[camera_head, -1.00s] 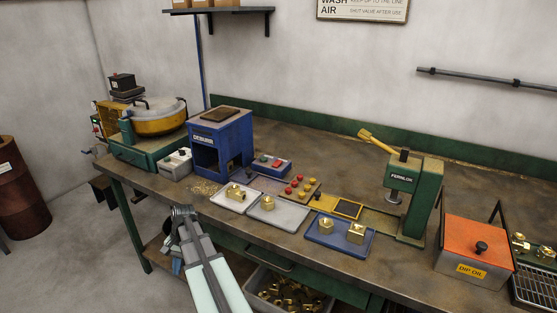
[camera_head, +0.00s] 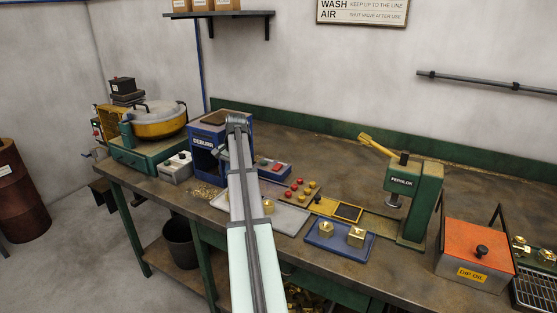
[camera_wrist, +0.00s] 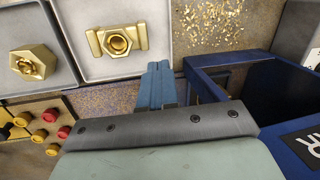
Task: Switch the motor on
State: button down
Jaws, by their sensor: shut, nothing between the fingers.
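A grey box with a dark knob (camera_head: 176,167) stands left of that machine. I cannot tell which one belongs to the motor. My arm reaches across the bench in front of the blue machine. My gripper (camera_wrist: 155,88) is shut and empty; its blue fingers show in the wrist view between a grey tray (camera_wrist: 115,72) and the machine's open blue frame (camera_wrist: 203,80). My arm hides most of the machine's right side.
Grey trays (camera_head: 290,220) with brass parts lie in front of the machine, beside red and yellow knobs (camera_head: 299,189). A blue tray (camera_head: 340,245), a green press (camera_head: 420,195) and an orange-lidded box (camera_head: 478,245) stand to the right. Brass chips (camera_wrist: 215,20) litter the bench.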

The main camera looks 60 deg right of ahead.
aim_at(279, 165)
jog(key=s+d+r+g+h, duration=0.1)
jog(key=s+d+r, duration=0.25)
jog(key=d, duration=0.35)
jog(key=s+d+r+m+h, duration=0.1)
jog(key=s+d+r, duration=0.1)
jog(key=d+r, duration=0.3)
jog(key=s+d+r+g+h, duration=0.1)
jog(key=s+d+r, duration=0.2)
jog(key=d, duration=0.5)
jog(key=f, duration=0.4)
jog(key=d+f, duration=0.1)
jog(key=f, duration=0.4)
jog(key=d+f, duration=0.1)
jog(key=f, duration=0.3)
jog(key=shift+f, duration=0.35)
jog(key=shift+f, duration=0.15)
